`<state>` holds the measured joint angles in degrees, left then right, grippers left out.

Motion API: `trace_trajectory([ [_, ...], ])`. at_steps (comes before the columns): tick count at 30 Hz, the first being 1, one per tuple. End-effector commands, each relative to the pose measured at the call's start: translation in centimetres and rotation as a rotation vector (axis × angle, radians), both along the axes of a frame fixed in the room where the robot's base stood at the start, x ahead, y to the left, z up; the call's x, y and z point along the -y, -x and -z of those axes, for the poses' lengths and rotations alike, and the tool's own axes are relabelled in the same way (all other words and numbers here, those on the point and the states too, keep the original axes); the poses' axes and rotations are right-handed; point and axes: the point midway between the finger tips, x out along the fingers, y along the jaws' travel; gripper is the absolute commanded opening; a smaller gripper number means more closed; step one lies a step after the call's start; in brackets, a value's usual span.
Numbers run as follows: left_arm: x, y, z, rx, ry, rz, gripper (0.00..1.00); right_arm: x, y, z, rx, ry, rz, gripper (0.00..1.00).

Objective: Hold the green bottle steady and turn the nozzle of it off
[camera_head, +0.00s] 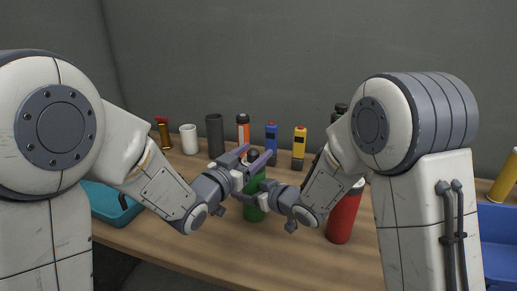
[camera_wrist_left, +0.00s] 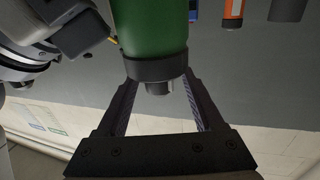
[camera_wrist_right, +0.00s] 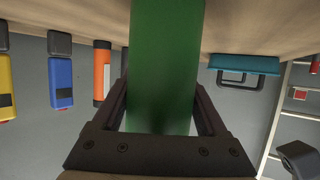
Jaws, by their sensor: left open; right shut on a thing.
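The green bottle (camera_head: 254,210) stands upright on the table, in the middle of the head view, partly hidden by my grippers. My right gripper (camera_wrist_right: 163,92) is shut on the bottle's body, with one finger on each side of the green surface in the right wrist view. The dark nozzle (camera_wrist_left: 156,70) is on the bottle's top and shows upside down in the left wrist view. My left gripper (camera_wrist_left: 158,88) is open, with its fingers on either side of the nozzle. A gap shows around the nozzle's narrow tip. In the head view, the left gripper (camera_head: 257,160) is above the right one.
A red cylinder (camera_head: 343,216) stands just right of the bottle. Orange (camera_head: 243,130), blue (camera_head: 271,136) and yellow (camera_head: 299,146) containers stand behind. A grey cylinder (camera_head: 215,137) and white cup (camera_head: 189,139) are back left.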

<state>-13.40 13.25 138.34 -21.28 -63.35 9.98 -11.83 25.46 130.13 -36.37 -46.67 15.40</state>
Motion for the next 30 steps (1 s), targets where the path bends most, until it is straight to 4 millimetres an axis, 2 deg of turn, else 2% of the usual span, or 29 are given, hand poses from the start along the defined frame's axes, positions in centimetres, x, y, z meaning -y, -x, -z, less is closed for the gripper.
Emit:
trace_trajectory([
  [3,-1.3,1.8,0.0,0.000,0.000,-0.003,0.69,0.0,0.0,0.0,-0.001,0.000,-0.001,0.01],
  [9,-2.4,3.5,-0.1,0.001,0.001,-0.002,0.69,0.0,0.0,0.0,-0.001,0.000,-0.001,0.01],
  [21,-2.5,3.8,0.0,0.001,0.001,0.000,0.69,0.0,0.0,0.0,0.000,0.000,-0.001,0.01],
  [22,-2.5,3.8,0.0,0.000,0.000,0.000,0.69,-0.1,0.0,0.0,0.000,0.000,-0.001,0.83],
  [23,-2.5,3.8,0.0,0.000,0.000,0.000,0.69,0.0,0.0,0.0,0.000,0.000,-0.001,0.95],
  [24,-2.5,3.8,0.0,0.000,0.000,0.000,0.69,0.0,0.0,0.0,0.000,0.000,-0.001,1.00],
  [30,-2.5,3.8,0.0,0.000,0.000,0.000,0.69,0.0,0.0,0.0,0.000,0.000,-0.001,1.00],
])
